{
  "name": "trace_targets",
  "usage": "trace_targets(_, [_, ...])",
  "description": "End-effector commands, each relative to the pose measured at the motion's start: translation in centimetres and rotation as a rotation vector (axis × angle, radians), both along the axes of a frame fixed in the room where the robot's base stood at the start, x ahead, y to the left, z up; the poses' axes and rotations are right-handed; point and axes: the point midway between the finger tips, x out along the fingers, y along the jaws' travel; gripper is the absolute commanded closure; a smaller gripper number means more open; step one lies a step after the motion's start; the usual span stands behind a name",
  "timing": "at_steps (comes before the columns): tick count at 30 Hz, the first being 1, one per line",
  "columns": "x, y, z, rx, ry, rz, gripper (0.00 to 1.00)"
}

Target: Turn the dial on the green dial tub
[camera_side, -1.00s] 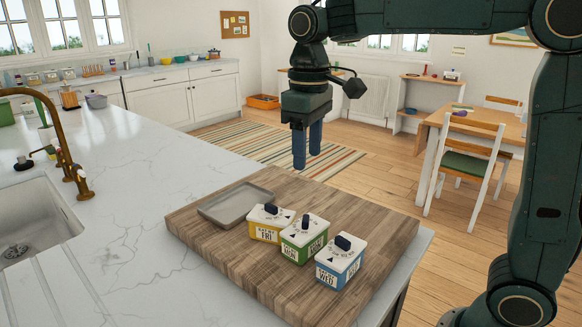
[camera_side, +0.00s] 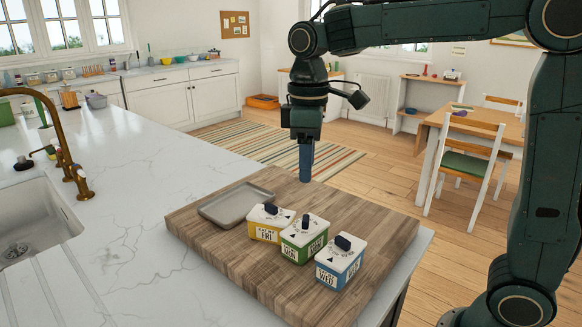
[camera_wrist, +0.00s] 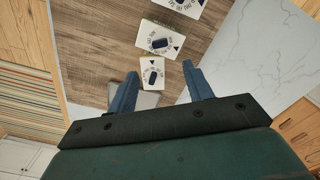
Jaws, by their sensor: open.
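The green dial tub (camera_side: 304,240) stands on the wooden board, in the middle of a row of three tubs. It has a white top with a dark dial knob (camera_side: 305,221). In the wrist view the green tub's top (camera_wrist: 158,40) is the middle one, with its dark knob visible. My gripper (camera_side: 306,178) hangs above the far part of the board, beyond the tubs and touching none of them. In the wrist view its blue fingers (camera_wrist: 162,80) are spread apart with nothing held.
A yellow tub (camera_side: 264,232) stands close on the left of the green one, and a blue tub (camera_side: 340,268) close on the right. A grey tray (camera_side: 222,214) lies on the board (camera_side: 215,249) left of the tubs. The white counter (camera_side: 110,200) is clear nearby.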

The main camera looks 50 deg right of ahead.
Motion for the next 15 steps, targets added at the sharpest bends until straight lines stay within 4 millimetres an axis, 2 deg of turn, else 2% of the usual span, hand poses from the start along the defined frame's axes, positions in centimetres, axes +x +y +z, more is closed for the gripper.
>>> trace_targets(15, [-0.1,0.0,-7.8,0.0,0.004,-0.001,0.49])
